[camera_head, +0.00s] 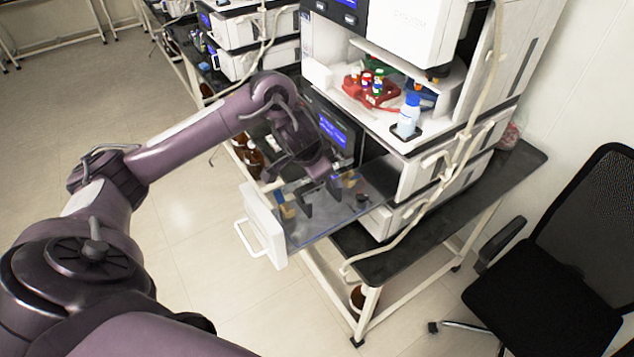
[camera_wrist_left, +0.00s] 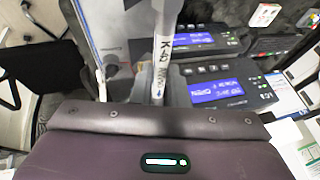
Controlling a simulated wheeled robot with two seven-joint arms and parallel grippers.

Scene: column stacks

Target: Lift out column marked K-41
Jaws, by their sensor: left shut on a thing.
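My left gripper (camera_head: 319,197) reaches down into an open drawer (camera_head: 264,222) with a white front and clear sides. In the left wrist view a slim pale column (camera_wrist_left: 166,22) with handwritten black marking stands between the gripper's fingers (camera_wrist_left: 158,86). The gripper is shut on it. The marking starts with K-4, but I cannot read its last character surely. The column's lower end is hidden by the gripper, and in the head view I cannot make the column out. My right gripper is not in view.
The instrument stack (camera_head: 400,180) stands on a black-topped bench (camera_head: 400,262). A blue-capped bottle (camera_head: 409,115) and a red vial rack (camera_head: 372,92) sit above the drawer. A black chair (camera_head: 560,265) is at the right. Open floor (camera_head: 190,240) lies left of the drawer.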

